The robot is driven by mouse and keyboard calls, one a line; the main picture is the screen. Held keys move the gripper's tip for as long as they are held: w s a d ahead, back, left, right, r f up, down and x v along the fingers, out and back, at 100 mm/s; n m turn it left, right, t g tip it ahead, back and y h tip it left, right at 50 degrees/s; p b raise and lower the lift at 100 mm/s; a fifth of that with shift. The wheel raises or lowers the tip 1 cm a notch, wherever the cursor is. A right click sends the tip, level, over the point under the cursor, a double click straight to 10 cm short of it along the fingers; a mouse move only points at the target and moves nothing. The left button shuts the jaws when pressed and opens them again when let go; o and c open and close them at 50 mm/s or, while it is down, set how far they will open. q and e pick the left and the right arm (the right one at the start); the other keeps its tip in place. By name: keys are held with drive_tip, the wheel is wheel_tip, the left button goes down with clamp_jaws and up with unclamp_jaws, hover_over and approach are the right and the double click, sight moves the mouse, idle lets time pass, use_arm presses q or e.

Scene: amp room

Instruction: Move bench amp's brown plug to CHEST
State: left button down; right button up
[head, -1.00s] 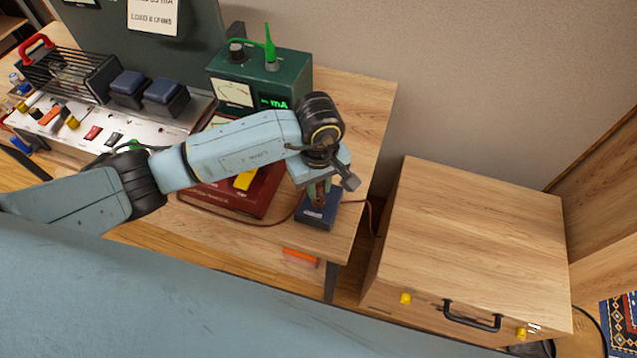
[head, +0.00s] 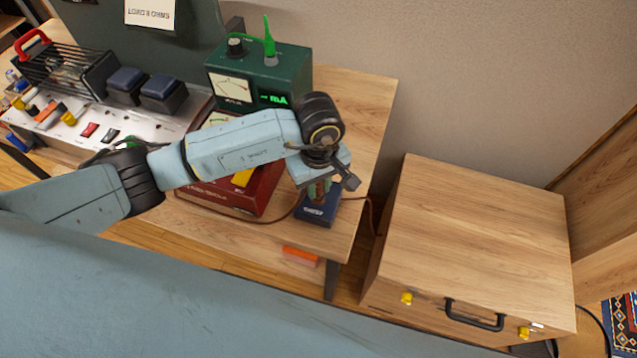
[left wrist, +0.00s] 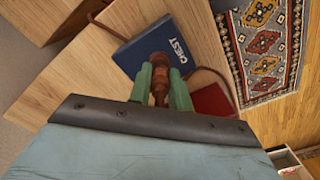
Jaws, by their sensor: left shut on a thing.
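The brown plug (left wrist: 160,88) is between the green fingers of my left gripper (left wrist: 160,92), which is shut on it. In the head view the left gripper (head: 319,188) points down over the dark blue CHEST block (head: 316,213). The block's white CHEST label shows in the left wrist view (left wrist: 150,45). The plug's tip is at or just above the block's top; the fingers hide whether it is seated. A brown cable (head: 370,212) runs to the right of the block. My right gripper is not in view.
A dark red unit (head: 262,195) stands left of the block, with a green meter box (head: 285,75) behind it. The bench amp (head: 160,125) with blue transformers is at the left. A wooden chest (head: 475,235) with a black handle stands at the right.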

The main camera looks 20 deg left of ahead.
use_arm(q)
drive_tip(key=shift+f+b, duration=0.4)
drive_tip(key=shift+f, duration=0.05)
idle(0.3)
drive_tip(key=c, duration=1.2)
unclamp_jaws()
wheel_tip(320, 180, up, 13)
drive_tip(key=shift+r, duration=0.2)
